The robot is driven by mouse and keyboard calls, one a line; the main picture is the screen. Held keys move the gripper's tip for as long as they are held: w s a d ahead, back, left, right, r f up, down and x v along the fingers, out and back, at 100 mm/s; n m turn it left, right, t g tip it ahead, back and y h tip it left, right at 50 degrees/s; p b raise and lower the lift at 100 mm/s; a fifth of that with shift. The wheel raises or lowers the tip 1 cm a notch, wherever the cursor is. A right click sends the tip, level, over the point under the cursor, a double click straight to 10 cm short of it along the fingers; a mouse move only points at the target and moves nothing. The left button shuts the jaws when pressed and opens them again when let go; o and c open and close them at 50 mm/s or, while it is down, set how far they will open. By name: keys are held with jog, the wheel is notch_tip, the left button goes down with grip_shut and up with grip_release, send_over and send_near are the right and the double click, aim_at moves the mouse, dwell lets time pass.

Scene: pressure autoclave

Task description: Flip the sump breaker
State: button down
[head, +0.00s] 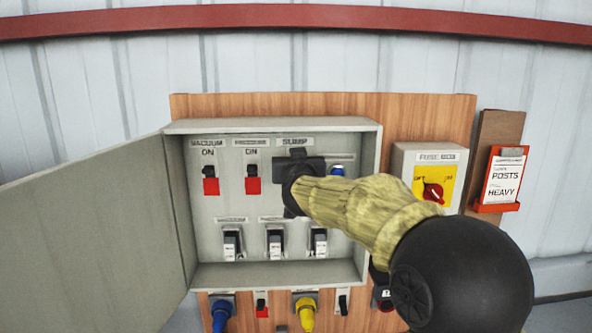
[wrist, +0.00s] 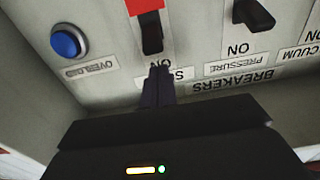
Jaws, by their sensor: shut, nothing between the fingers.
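The sump breaker (wrist: 152,36) is a small black lever with a red patch beside it, seen upside down in the wrist view. The lever lies towards its ON mark, with the red patch on the far side. In the head view my gripper hides it, below the SUMP label (head: 295,141). My gripper (wrist: 159,72) is shut and empty, its fingertips over the SUMP label, just on the ON side of the lever. A small gap seems to show between tips and lever; I cannot tell the depth. My gripper also shows in the head view (head: 297,154).
The pressure breaker (head: 251,171) and vacuum breaker (head: 209,172) stand to the left. The blue overload button (wrist: 68,41) is close by. The grey box door (head: 90,235) hangs open at left. Several black switches (head: 275,243) fill the lower row. A fuse box (head: 432,187) is at right.

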jog(key=shift+f+b, duration=1.6)
jog(key=shift+f, duration=0.35)
jog(key=shift+s+r, duration=0.1)
jog(key=shift+s+r+p, duration=0.2)
jog(key=shift+s+r, duration=0.1)
jog(key=shift+s, duration=0.4)
jog(key=shift+s+r+p, duration=0.15)
jog(key=shift+s+r, duration=0.1)
jog(key=shift+s, duration=0.45)
jog(key=shift+s, duration=0.1)
jog(key=s, duration=0.5)
jog(key=shift+s, duration=0.4)
jog(key=shift+f, duration=0.1)
